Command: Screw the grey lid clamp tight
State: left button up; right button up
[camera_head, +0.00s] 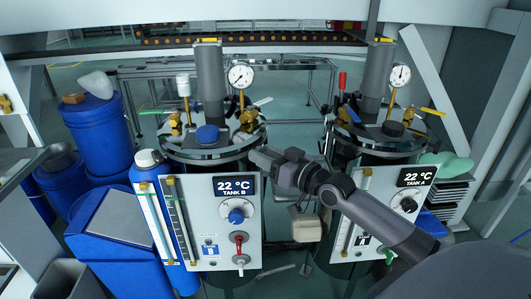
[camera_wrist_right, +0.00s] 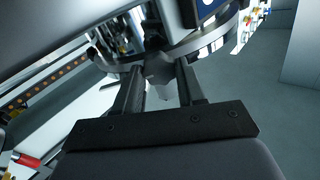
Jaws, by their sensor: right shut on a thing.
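My right gripper (camera_head: 264,158) reaches in from the right to the right front edge of the tank B lid (camera_head: 187,154). In the right wrist view its two dark fingers (camera_wrist_right: 160,76) point up to the underside of the lid's metal rim (camera_wrist_right: 200,46). A small grey piece, which looks like the lid clamp (camera_wrist_right: 158,74), shows between the fingers just under the rim. The gripper is shut on it. In the head view the gripper hides the clamp, and its thread cannot be made out. My left gripper is not in view.
A gauge (camera_head: 240,76) and brass fittings rise from the lid. Tank A (camera_head: 385,143) stands at right, behind my arm. Blue drums (camera_head: 98,128) stand at left.

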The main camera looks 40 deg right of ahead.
jog(key=o, duration=1.1)
jog(key=shift+c, duration=0.2)
jog(key=v, duration=0.5)
jog(key=shift+s+d+f, duration=0.1)
jog(key=shift+s, duration=0.2)
jog(key=shift+v, duration=0.8)
